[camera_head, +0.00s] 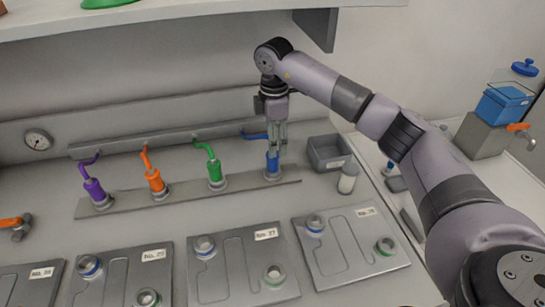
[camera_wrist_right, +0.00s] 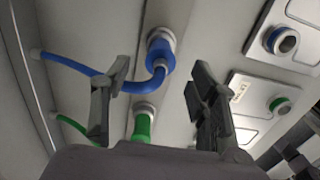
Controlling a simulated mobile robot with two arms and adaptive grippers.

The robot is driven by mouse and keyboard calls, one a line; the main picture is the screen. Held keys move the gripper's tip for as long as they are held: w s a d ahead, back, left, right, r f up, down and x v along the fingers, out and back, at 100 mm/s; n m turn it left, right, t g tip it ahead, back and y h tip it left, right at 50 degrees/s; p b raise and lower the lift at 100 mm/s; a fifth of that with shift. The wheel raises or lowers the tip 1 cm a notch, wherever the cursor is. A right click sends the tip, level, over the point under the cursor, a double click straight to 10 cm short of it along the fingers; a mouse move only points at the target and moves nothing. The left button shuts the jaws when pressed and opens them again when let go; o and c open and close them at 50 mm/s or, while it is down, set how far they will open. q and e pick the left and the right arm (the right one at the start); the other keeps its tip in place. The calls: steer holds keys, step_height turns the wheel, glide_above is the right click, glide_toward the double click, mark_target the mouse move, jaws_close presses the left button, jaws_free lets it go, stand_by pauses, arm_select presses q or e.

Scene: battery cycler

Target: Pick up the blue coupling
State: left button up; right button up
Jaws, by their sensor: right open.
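The blue coupling (camera_head: 272,163) stands upright in the rightmost holder of the strip at the back of the bench, with a blue hose at its top. My right gripper (camera_head: 277,144) points down right at its top, fingers partly overlapping it in the head view. In the right wrist view the blue coupling (camera_wrist_right: 160,46) lies beyond the gap between the open fingers (camera_wrist_right: 157,88). The fingers are empty there; one crosses the blue hose (camera_wrist_right: 80,66). I cannot tell whether they touch. My left gripper is not in view.
Green (camera_head: 215,171), orange (camera_head: 155,181) and purple (camera_head: 94,189) couplings stand left on the same strip. A grey bin (camera_head: 329,152) and a white-topped jar (camera_head: 348,178) are close on the right. Numbered plates with ports, one a grey plate (camera_head: 350,262), lie in front.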

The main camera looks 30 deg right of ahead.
mark_target(273, 162)
steer(key=shift+f, duration=0.35)
steer(key=f+p, duration=0.1)
steer(key=f, duration=0.1)
steer(key=f+p, duration=0.1)
steer(key=f, duration=0.1)
steer(key=shift+s+a+f, duration=0.1)
steer(key=shift+a, duration=0.1)
steer(key=shift+f, duration=0.5)
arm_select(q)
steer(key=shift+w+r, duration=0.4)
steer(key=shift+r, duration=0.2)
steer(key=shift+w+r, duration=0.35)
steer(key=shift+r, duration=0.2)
arm_select(e)
jaws_close()
